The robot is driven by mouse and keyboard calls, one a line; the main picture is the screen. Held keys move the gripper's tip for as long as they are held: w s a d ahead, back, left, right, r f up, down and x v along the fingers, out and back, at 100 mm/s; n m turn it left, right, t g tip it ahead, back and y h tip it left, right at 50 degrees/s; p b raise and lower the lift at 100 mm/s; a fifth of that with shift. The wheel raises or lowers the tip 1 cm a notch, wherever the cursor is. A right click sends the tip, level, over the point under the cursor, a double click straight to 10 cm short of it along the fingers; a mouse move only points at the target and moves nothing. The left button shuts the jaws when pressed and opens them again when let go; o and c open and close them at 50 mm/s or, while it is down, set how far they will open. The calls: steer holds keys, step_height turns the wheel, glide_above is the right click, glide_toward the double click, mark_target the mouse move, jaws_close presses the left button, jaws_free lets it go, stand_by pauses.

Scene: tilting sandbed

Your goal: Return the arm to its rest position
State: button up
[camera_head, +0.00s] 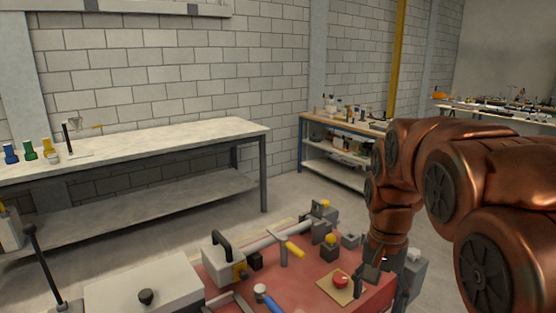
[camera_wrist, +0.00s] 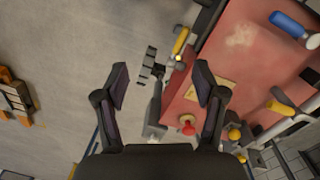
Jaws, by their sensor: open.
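My copper arm reaches in from the right of the head view and bends down at the wrist. My gripper (camera_head: 369,279) points downward near the right edge of the red-topped bench (camera_head: 300,292). In the wrist view my gripper (camera_wrist: 160,78) has its two dark fingers spread wide, with nothing held between them. Past the fingers, the floor and the edge of the red bench (camera_wrist: 235,75) show below.
A red button (camera_head: 340,280) on a tan plate sits left of my gripper. A yellow-handled tool (camera_head: 293,248) and a blue-handled tool (camera_head: 270,300) lie on the bench. A long pale table (camera_head: 150,142) stands against the wall, with open floor before it.

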steer(key=s+f+n+p, duration=0.1)
steer(key=s+f+n, duration=0.2)
steer(key=s, duration=0.8)
steer(key=s+a+f+n+g+p, duration=0.1)
steer(key=s+f+n, duration=0.1)
steer(key=s, duration=1)
steer(key=shift+f+n, duration=0.4)
steer(key=shift+n, duration=0.3)
